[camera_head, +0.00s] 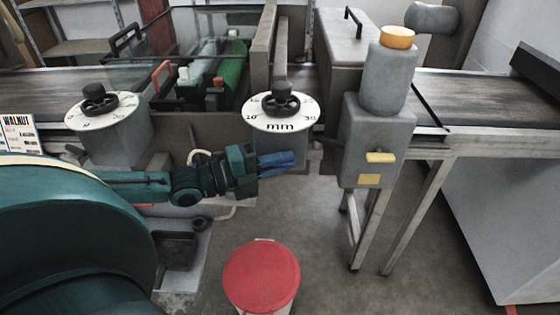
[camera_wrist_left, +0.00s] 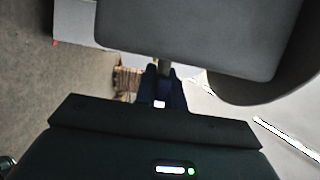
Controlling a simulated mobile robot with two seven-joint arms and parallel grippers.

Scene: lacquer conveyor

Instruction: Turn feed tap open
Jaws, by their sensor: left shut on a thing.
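My left gripper (camera_head: 288,159) reaches in from the left, its blue fingers below the mm dial. In the left wrist view its fingers (camera_wrist_left: 165,90) are shut around the end of a short grey stem (camera_wrist_left: 163,67). The stem comes out from under a large grey housing (camera_wrist_left: 190,35). It looks like the feed tap, but its handle is mostly hidden between the fingers, and how far it is turned cannot be told. In the head view the fingers hide the held part. My right gripper is not in view.
The mm dial (camera_head: 278,111) stands above the gripper, another dial (camera_head: 103,115) to its left. A grey unit (camera_head: 374,140) with an orange cap and yellow lever is on the right. A red-topped stool or bin (camera_head: 261,278) stands below. The conveyor (camera_head: 470,98) runs behind.

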